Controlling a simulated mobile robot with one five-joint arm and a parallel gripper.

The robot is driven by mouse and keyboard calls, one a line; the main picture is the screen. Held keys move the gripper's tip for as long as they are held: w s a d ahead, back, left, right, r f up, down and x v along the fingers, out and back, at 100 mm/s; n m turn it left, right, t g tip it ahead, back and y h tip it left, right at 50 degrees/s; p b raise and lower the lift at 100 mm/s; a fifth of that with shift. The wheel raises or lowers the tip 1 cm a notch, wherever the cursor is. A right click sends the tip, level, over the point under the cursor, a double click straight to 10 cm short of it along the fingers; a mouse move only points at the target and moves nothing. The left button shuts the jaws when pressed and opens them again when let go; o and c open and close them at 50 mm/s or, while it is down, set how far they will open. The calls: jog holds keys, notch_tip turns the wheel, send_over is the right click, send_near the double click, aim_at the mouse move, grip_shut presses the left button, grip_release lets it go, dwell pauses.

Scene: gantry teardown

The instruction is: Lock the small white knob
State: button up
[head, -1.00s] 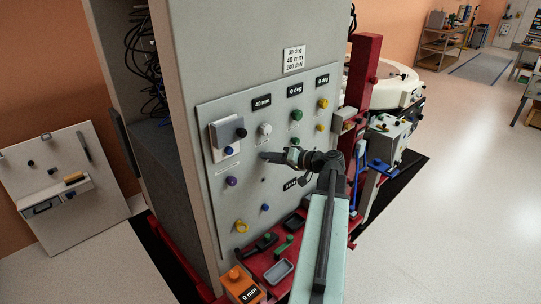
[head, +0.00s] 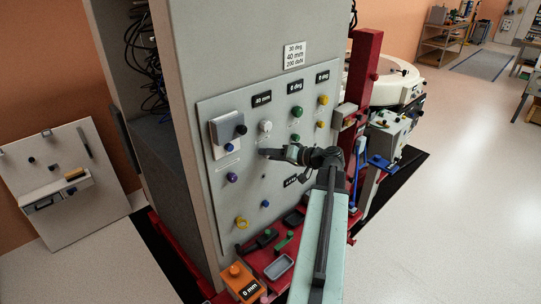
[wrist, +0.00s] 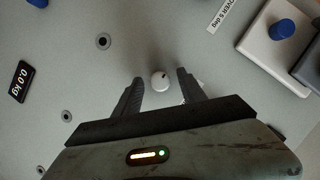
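The small white knob (wrist: 160,81) has a short dark mark on its face and sits on the grey panel in the wrist view. My gripper (wrist: 160,84) is open, with one dark finger on each side of the knob. Small gaps seem to remain between the fingers and the knob. In the head view my gripper (head: 265,153) reaches the panel from the right and hides what lies directly behind it. A larger white knob (head: 265,126) is on the panel above it.
A box with dark and blue knobs (head: 229,130) juts from the panel at upper left of my gripper. Green (head: 297,112) and yellow (head: 323,100) knobs are up right. A red shelf with trays (head: 278,267) is below.

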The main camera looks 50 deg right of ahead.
jog(key=p+v, duration=0.2)
jog(key=v, duration=0.6)
jog(key=shift+w+f, duration=0.1)
